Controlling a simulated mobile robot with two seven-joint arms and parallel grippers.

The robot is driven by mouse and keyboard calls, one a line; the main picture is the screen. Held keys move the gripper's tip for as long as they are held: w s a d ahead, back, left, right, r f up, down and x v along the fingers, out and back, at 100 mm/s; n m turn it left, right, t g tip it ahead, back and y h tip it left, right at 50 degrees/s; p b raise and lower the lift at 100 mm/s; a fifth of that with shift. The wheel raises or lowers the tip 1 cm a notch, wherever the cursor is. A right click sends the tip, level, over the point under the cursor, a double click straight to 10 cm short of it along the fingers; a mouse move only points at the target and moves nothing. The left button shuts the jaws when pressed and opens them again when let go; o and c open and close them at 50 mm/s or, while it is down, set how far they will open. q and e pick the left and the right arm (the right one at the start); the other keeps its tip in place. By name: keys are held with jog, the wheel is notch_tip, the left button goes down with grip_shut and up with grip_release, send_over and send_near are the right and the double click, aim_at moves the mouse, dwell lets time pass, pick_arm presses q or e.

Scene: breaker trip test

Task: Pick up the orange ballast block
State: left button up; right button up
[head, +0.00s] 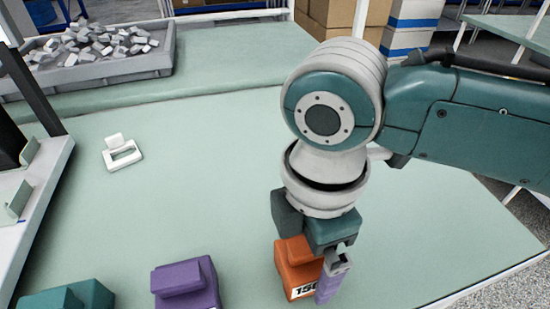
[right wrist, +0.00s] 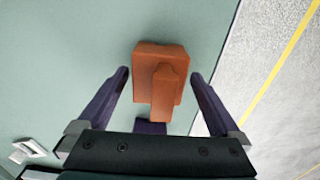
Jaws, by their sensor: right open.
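The orange ballast block (head: 295,268) stands on the pale green table, partly hidden behind my right gripper in the head view. It has a raised grip on top and a white label with black digits, partly covered. My right gripper (head: 318,283) points down over it and is open. In the right wrist view the orange block (right wrist: 145,60) lies between the two spread fingers of the gripper (right wrist: 160,75), with a gap on each side. My left gripper is in neither view.
A purple block (head: 187,285) and a teal block (head: 72,298) stand to the left. A white bracket-like part (head: 122,155) lies farther back. A grey bin (head: 110,72) of small parts stands at the back left. The table's right edge is close to the orange block.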

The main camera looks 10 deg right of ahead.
jog(key=shift+f, duration=0.25)
jog(key=c, duration=1.3)
jog(key=shift+c, duration=0.5)
jog(key=shift+r, duration=0.2)
